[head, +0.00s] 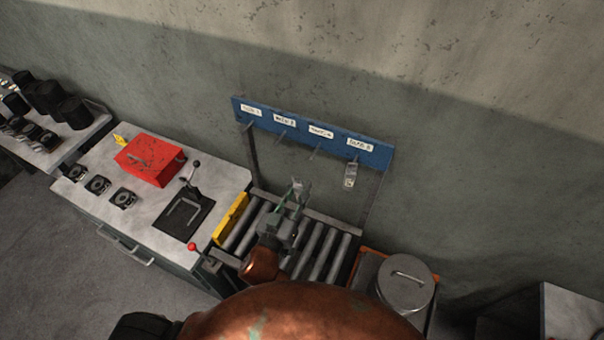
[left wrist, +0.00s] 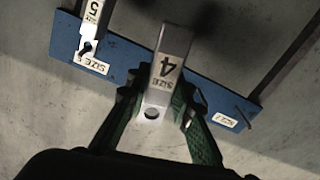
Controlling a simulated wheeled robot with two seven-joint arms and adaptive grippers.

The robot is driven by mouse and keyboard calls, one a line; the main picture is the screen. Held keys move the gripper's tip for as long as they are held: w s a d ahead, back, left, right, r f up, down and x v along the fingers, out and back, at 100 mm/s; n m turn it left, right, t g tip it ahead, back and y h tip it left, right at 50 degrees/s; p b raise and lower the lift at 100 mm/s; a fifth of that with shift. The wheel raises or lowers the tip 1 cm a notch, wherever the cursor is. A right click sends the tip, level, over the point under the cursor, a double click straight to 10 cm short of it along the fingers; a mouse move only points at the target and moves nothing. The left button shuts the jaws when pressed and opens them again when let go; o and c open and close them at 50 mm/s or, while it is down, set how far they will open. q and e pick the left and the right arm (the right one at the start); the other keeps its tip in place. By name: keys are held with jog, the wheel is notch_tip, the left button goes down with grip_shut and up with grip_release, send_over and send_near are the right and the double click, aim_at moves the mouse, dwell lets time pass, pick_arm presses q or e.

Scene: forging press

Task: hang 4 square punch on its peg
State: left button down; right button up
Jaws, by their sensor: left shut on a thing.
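The size 4 square punch (left wrist: 168,75) is a pale metal bar with a "4" label and a round hole near the gripper end. My left gripper (left wrist: 153,125), with green finger pads, is shut on it near that hole. In the head view my left gripper (head: 297,195) holds the punch (head: 303,187) in front of and below the blue peg board (head: 268,124). The third peg from the left (head: 315,154), under a label that seems to read size 4, is bare. The punch looks apart from it. The left wrist view hides that peg behind the punch and gripper.
A size 5 punch (head: 350,178) hangs on the rightmost peg; it also shows in the left wrist view (left wrist: 93,18). The other two pegs are bare. A roller conveyor (head: 318,250) lies below the board. A lidded metal canister (head: 405,285) stands right, a red box (head: 149,160) left.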

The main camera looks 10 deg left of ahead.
pick_arm(q)
jog(key=shift+w+d+r, duration=0.15)
jog(key=shift+d+r, duration=0.1)
jog(key=shift+r, duration=0.55)
jog(key=shift+w+d+r+p, duration=0.15)
jog(key=shift+d+r+p, duration=0.05)
jog(key=shift+p, duration=0.15)
jog(key=shift+w+f, duration=0.1)
jog(key=shift+w, duration=0.1)
jog(key=w+d+f+b, duration=0.1)
jog(key=w+d+b, duration=0.1)
jog(key=w, duration=0.7)
jog(key=shift+w+f, duration=0.15)
jog(key=shift+w, duration=0.15)
pick_arm(e)
jog(key=shift+a+f, duration=0.35)
jog(key=shift+f, duration=0.05)
jog(key=shift+d, duration=0.3)
